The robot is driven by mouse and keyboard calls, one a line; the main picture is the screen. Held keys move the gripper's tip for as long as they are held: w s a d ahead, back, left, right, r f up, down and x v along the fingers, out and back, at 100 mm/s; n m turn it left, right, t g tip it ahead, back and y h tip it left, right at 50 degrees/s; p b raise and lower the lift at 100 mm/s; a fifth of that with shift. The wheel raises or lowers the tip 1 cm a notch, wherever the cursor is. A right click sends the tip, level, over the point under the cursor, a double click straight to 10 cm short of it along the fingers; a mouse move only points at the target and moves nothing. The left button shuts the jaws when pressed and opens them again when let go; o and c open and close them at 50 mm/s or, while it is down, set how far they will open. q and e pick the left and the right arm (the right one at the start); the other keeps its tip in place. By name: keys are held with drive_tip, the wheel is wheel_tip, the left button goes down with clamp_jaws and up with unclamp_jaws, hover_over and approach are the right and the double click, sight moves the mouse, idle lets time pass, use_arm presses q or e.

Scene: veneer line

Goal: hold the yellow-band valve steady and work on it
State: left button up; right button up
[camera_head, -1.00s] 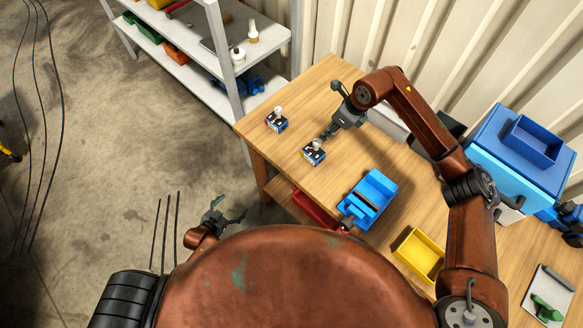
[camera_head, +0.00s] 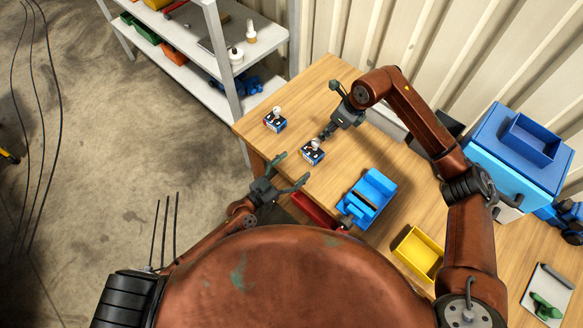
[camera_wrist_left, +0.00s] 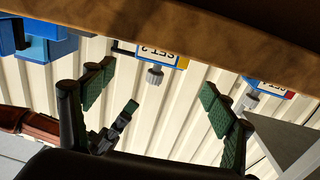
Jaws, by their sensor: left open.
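Two small blue valve units with pale knobs stand on the wooden table: a nearer one (camera_head: 312,153) and a farther one (camera_head: 275,121). In the left wrist view, which looks upside down, the nearer unit (camera_wrist_left: 160,58) has a "SET" label with a yellow-orange edge; the other unit (camera_wrist_left: 268,89) shows a label with some red. My left gripper (camera_head: 293,167) is open and empty at the table's left edge, its fingers spread toward the nearer unit but apart from it. My right gripper (camera_head: 324,136) is just behind the nearer unit; its finger gap and any contact are unclear.
A blue vise-like block (camera_head: 368,199) and a yellow bin (camera_head: 417,254) stand on the table (camera_head: 330,185) nearer me. A blue box with a tray (camera_head: 520,145) is at the right. A grey shelf (camera_head: 222,75) stands behind the table's left end.

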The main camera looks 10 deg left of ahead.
sight(307, 155)
use_arm(q)
drive_tip(key=x, duration=0.7)
drive_tip(key=shift+c, duration=0.7)
drive_tip(key=c, duration=1.5)
